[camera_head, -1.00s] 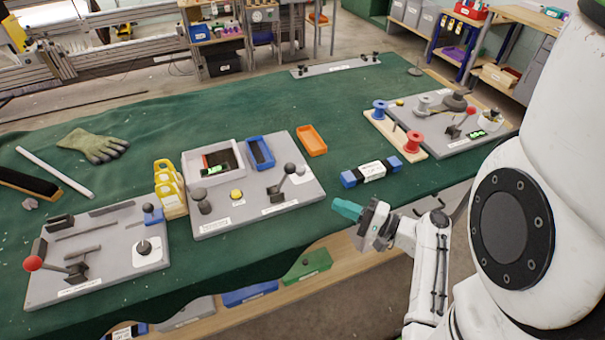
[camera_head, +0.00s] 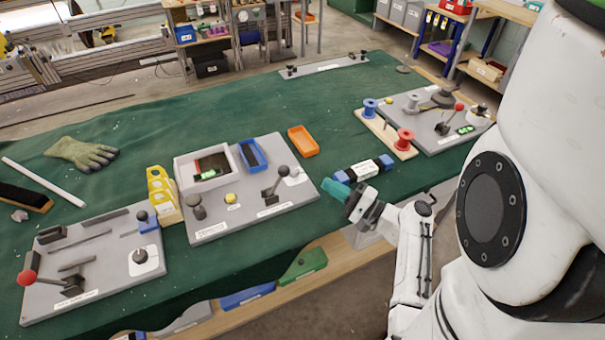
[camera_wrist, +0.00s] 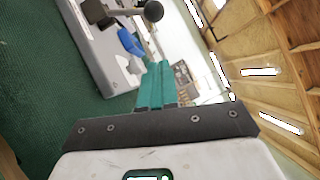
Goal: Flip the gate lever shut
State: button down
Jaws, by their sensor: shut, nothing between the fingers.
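A lever with a dark ball knob (camera_head: 282,171) stands on the right part of the grey middle board (camera_head: 235,220), its handle leaning up and right. Its knob also shows at the top of the wrist view (camera_wrist: 153,11). Two other levers have red knobs: one on the left board (camera_head: 27,278), one on the far right board (camera_head: 459,107). The labels are too small to read, so I cannot tell by name which is the gate lever. My gripper (camera_head: 335,190), with teal fingers, is shut and empty just off the middle board's right edge, apart from the dark-knobbed lever.
A blue bin (camera_head: 253,155) and a light-walled box (camera_head: 207,168) sit on the middle board. Yellow holders (camera_head: 163,195) stand left of the board.

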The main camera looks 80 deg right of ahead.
aim_at(277, 184)
jog(key=p+x, duration=0.1)
jog(key=x, duration=0.4)
jog(key=shift+w+d+r, duration=0.1)
jog(key=shift+w+r, duration=0.05)
jog(key=shift+r, duration=0.05)
jog(key=shift+w+a+r+p, duration=0.35)
jog(key=shift+w+a+p, duration=0.35)
jog(key=shift+w, duration=0.2)
jog(key=shift+w+a+r, duration=0.1)
jog(key=shift+w+a, duration=0.15)
jog(key=shift+w, duration=0.4)
